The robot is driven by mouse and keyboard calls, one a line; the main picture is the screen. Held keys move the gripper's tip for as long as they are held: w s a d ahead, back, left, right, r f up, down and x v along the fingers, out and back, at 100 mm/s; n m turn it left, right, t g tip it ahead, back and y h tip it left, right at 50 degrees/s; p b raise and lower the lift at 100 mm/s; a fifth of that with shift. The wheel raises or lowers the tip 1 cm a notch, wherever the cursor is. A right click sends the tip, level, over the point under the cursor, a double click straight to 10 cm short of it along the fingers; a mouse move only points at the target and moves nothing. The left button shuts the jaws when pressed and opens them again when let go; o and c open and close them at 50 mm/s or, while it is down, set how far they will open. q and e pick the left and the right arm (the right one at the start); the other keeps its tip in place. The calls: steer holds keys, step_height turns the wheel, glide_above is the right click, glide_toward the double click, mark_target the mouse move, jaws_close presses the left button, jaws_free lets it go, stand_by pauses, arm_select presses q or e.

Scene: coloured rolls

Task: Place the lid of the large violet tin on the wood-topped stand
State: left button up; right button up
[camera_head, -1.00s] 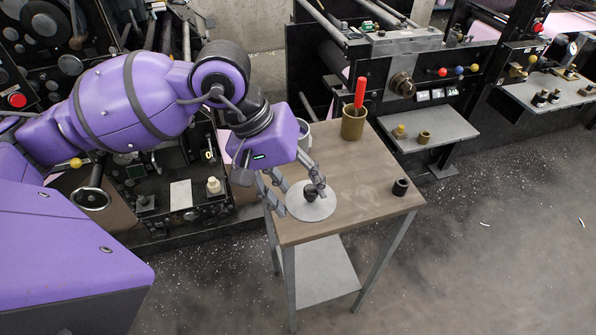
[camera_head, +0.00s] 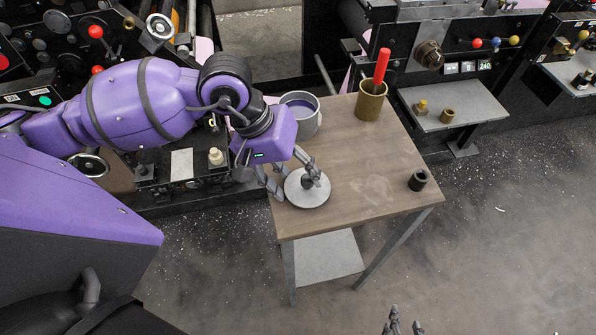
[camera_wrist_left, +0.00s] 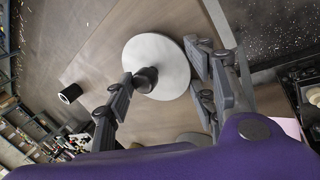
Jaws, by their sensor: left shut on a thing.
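My left gripper (camera_head: 304,182) is shut on the dark knob of a round, flat grey lid (camera_head: 309,198). The lid is level over the near left part of the wood-topped stand (camera_head: 350,200); I cannot tell whether it touches the wood. In the left wrist view the pale lid (camera_wrist_left: 168,55) lies between the fingers, its knob against the left one. The large tin (camera_head: 312,124) stands open at the stand's far left, grey outside with violet inside, partly behind my left wrist. Grey fingertips of my right gripper (camera_head: 403,322) show at the bottom edge; their opening is unclear.
A brass-coloured pot (camera_head: 369,104) with a red-handled tool (camera_head: 382,67) stands at the stand's back. A small dark cup (camera_head: 418,181) is near its right edge. The stand's middle is clear. Machinery with a grey shelf (camera_head: 468,108) stands behind.

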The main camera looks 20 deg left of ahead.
arm_select(q)
steer(key=shift+s+d, duration=0.1)
steer(key=shift+s, duration=0.15)
steer(key=shift+f, duration=0.5)
steer(key=shift+s+f+b, duration=0.15)
steer(key=shift+f+b, duration=0.15)
steer(key=shift+b, duration=0.15)
steer(key=shift+c, duration=0.2)
steer(key=o, duration=1.1)
steer(key=shift+a+f, duration=0.1)
steer(key=shift+a, duration=0.1)
steer(key=shift+o, duration=0.4)
steer(key=shift+w+d, duration=0.1)
steer(key=shift+w, duration=0.3)
steer(key=shift+s+r, duration=0.1)
steer(key=shift+r, duration=0.2)
step_height(320, 180, up, 2)
steer(key=shift+p, duration=0.65)
steer(key=v, duration=0.2)
steer(key=b+v, duration=0.1)
steer(key=v, duration=0.2)
steer(key=shift+a+f, duration=0.15)
steer(key=shift+a, duration=0.1)
steer(key=v, duration=0.6)
arm_select(e)
steer(key=shift+s+f, duration=0.2)
steer(key=shift+f, duration=0.25)
